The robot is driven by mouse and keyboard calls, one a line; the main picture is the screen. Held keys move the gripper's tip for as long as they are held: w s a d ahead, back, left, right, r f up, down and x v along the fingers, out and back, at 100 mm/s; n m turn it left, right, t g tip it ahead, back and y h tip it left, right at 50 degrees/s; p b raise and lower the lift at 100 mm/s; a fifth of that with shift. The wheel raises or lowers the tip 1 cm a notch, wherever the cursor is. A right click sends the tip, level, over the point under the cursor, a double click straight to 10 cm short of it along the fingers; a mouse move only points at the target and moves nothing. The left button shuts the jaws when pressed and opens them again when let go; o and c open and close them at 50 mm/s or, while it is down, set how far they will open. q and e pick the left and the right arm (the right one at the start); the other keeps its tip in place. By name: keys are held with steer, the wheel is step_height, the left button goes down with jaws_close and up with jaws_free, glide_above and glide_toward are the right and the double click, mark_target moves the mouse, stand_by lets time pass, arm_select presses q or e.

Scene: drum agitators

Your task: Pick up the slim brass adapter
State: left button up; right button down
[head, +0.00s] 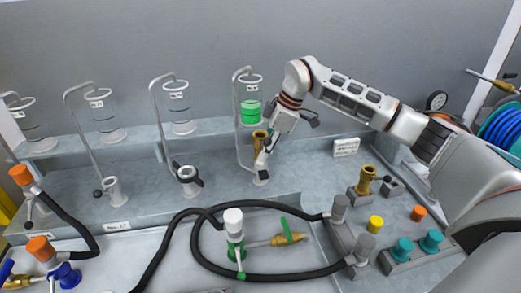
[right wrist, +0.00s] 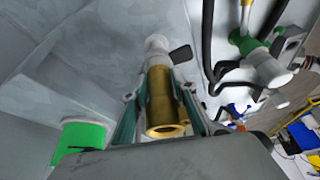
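A brass adapter (head: 259,138) is at the rear station in the middle of the head view, above a small grey post with a dark lever (head: 262,177). My right gripper (head: 266,160) reaches down at this station. In the right wrist view the adapter (right wrist: 161,100) lies between the two fingers, its open end towards the camera. The fingers appear to press on both its sides near the far end. A pale post lies beyond it. A second brass adapter (head: 366,180) with a wider rim stands at the right. I cannot tell for certain which is slimmer. My left gripper is not in view.
A vessel with green contents (head: 251,112) hangs just behind my right gripper. Empty clear vessels (head: 180,120) stand to the left. Black hoses (head: 205,245) loop across the front. Coloured plugs (head: 402,250) stand on blocks at the right.

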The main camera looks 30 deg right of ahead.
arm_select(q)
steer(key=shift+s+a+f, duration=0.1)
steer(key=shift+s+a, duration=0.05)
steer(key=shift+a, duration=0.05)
arm_select(e)
steer(key=shift+r, duration=0.1)
